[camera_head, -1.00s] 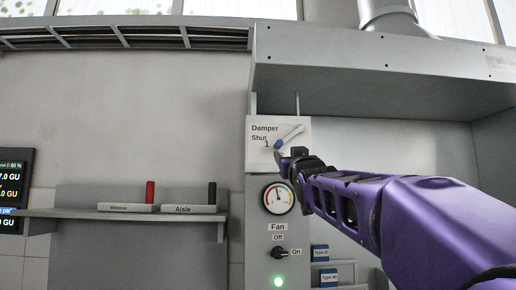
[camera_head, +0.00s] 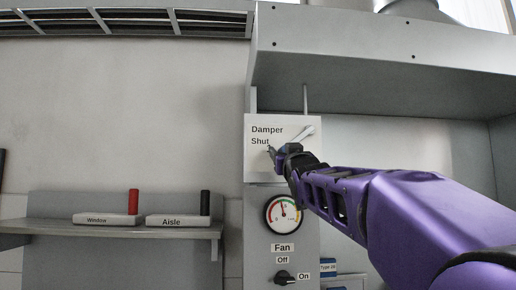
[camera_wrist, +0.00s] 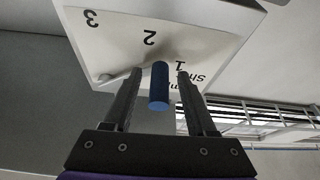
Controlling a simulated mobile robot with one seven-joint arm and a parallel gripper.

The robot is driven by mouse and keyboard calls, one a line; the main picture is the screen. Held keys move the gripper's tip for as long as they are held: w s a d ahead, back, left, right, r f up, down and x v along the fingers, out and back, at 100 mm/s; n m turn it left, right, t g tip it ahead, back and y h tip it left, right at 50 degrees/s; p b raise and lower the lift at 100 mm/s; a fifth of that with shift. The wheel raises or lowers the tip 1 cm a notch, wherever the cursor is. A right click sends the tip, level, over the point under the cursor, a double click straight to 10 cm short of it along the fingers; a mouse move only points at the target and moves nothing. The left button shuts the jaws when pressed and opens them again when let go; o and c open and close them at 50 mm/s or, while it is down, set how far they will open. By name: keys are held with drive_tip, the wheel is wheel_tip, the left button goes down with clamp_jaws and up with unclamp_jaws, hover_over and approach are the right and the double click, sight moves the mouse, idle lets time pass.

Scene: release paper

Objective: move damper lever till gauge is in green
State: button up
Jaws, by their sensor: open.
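The damper panel (camera_head: 256,166) is a white plate marked "Damper" and "Shut" on the front of the hood column. A pale lever (camera_head: 303,133) slants across it, its lower end hidden behind my gripper (camera_head: 276,154). In the wrist view the lever's blue handle (camera_wrist: 159,88) stands between the two open fingers of my gripper (camera_wrist: 156,78), near the number 1; contact with either finger cannot be told. Numbers 2 and 3 lie further left on the plate (camera_wrist: 120,48). The round gauge (camera_head: 283,213) below has a coloured rim; its needle points roughly upward, its colour zone too small to tell.
A fan switch (camera_head: 285,278) is below the gauge. A shelf (camera_head: 50,229) at left holds blocks labelled "Window" (camera_head: 106,218) and "Aisle" (camera_head: 178,220), with red and black handles. The hood (camera_head: 380,85) overhangs above right.

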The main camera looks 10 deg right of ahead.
drive_tip(key=shift+s, duration=0.1)
clamp_jaws()
drive_tip(key=shift+r, duration=0.1)
idle(1.3)
